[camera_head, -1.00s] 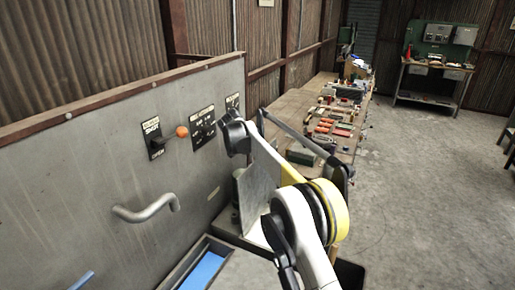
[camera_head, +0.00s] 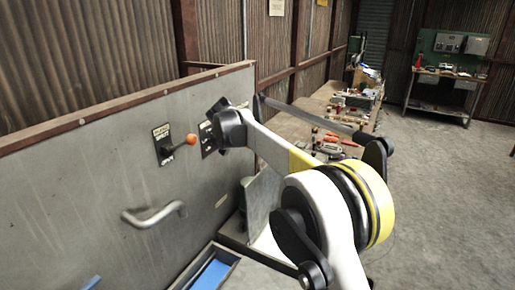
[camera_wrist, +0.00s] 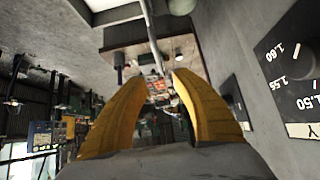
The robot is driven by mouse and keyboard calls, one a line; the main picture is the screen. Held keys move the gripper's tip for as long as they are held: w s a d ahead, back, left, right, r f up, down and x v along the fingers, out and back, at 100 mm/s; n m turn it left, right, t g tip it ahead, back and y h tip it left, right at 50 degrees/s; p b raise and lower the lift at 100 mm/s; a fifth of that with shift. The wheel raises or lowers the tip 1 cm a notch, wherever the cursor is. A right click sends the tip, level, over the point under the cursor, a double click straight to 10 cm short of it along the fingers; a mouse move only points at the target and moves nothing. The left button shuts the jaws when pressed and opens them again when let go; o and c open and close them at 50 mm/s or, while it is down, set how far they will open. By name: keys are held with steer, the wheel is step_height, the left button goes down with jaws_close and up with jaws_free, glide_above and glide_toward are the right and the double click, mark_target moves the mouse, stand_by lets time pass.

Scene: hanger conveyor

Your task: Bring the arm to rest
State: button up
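In the head view my arm reaches from the lower right toward the grey panel (camera_head: 80,190), its wrist end beside the panel's upper right part. My gripper is mostly hidden behind the wrist there. In the wrist view my gripper (camera_wrist: 158,80) shows two yellow fingers spread apart, with nothing between them. A dial plate with white numbers (camera_wrist: 292,75) on the panel is close to the right of the fingers.
A lever with an orange knob (camera_head: 190,140) and a bent grey handle (camera_head: 155,215) stick out from the panel. A blue-lined tray (camera_head: 208,272) is below. A cluttered workbench (camera_head: 325,105) runs behind my arm. The floor at right (camera_head: 440,190) is clear.

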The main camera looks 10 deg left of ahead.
steer(key=s+d+n+g+y+b, duration=0.15)
steer(key=s+d+b, duration=0.65)
steer(key=s+d, duration=1.2)
steer(key=s+d+f+n+b, duration=0.1)
steer(key=s+d+f+b, duration=0.1)
steer(key=s+f, duration=0.4)
steer(key=s+d+f+n+y+b, duration=0.1)
steer(key=s+d+f, duration=0.3)
steer(key=s, duration=0.8)
steer(key=s+d+f+n+b, duration=0.1)
steer(key=s+d+f+b, duration=0.3)
steer(key=s+f, duration=0.4)
steer(key=shift+s+f+y, duration=0.25)
steer(key=shift+s+y, duration=0.1)
steer(key=shift+s, duration=0.05)
